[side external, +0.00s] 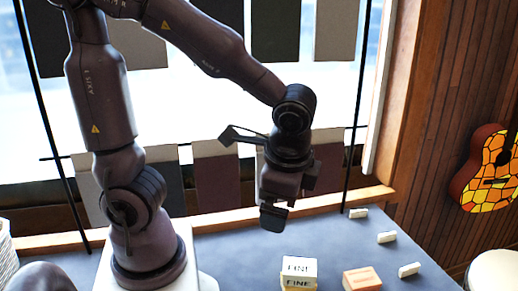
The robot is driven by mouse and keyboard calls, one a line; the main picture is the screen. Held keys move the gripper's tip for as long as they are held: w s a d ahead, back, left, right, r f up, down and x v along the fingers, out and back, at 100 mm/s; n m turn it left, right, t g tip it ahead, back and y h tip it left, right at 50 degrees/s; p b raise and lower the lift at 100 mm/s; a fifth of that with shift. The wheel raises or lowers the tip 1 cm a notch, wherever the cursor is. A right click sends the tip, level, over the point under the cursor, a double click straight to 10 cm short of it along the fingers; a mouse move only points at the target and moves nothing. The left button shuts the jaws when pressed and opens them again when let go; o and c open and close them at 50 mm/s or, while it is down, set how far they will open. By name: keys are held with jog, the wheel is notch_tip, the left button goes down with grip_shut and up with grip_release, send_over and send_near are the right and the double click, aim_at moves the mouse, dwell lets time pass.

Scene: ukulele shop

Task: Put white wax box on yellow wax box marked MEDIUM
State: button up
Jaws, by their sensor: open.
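A white box (298,265) with dark lettering that reads FINE sits on top of a pale yellow box (298,283), whose lettering also looks like FINE. Both stand at the front of the grey-blue table, cut close to the lower picture edge. I cannot make out any box marked MEDIUM. My gripper (288,205) is open and empty, pointing down above and slightly left of the two stacked boxes, with clear air between them.
An orange box (362,279) stands just right of the stack. Small white blocks lie along the right side of the table, one farther back (358,213), one in the middle (387,237) and one nearer (409,269). A patterned ukulele (490,175) hangs on the wooden wall.

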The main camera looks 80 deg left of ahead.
jog(key=s+a+r+n+t+h, duration=0.2)
jog(key=r+n+t, duration=0.3)
jog(key=r, duration=0.3)
jog(key=shift+s+a+n+h, duration=0.15)
jog(key=shift+s+n+h, duration=0.45)
jog(key=shift+n+h, duration=0.15)
